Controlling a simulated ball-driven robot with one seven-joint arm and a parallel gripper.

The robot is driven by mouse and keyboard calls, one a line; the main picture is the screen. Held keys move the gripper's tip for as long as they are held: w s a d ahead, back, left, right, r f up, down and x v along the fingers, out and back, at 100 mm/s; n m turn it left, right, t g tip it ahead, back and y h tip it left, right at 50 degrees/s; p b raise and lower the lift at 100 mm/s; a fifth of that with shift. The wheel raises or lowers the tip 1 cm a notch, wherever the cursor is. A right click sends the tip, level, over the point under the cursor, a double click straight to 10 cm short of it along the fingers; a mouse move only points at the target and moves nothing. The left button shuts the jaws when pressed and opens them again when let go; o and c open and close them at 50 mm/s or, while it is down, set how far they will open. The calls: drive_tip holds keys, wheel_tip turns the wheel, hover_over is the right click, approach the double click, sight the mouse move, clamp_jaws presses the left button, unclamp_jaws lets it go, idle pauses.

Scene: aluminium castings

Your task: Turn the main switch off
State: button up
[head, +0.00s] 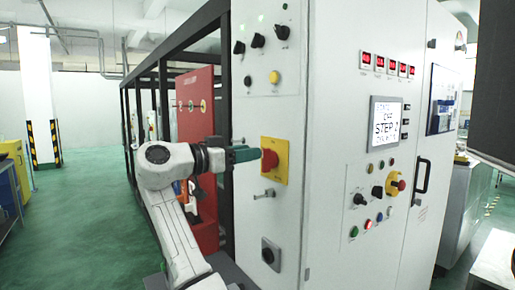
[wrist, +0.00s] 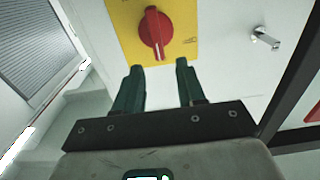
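The main switch is a red rotary knob (head: 270,160) on a yellow plate (head: 281,148) on the side wall of the grey cabinet. In the wrist view the knob (wrist: 154,30) is at the top middle, with its raised grip and white line running roughly up and down the picture. My gripper (head: 256,154) reaches the plate from the left in the head view. In the wrist view its two dark green fingers (wrist: 159,65) are spread apart with nothing between them. The knob lies just beyond the fingertips. Contact cannot be told.
A lower black knob (head: 270,254) and a yellow button (head: 274,77) share this wall. A dark frame and a red panel (head: 195,135) stand behind my arm.

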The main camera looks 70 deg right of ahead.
sight(263, 150)
drive_tip(key=shift+p+x, duration=0.35)
drive_tip(key=shift+x, duration=1.7)
clamp_jaws()
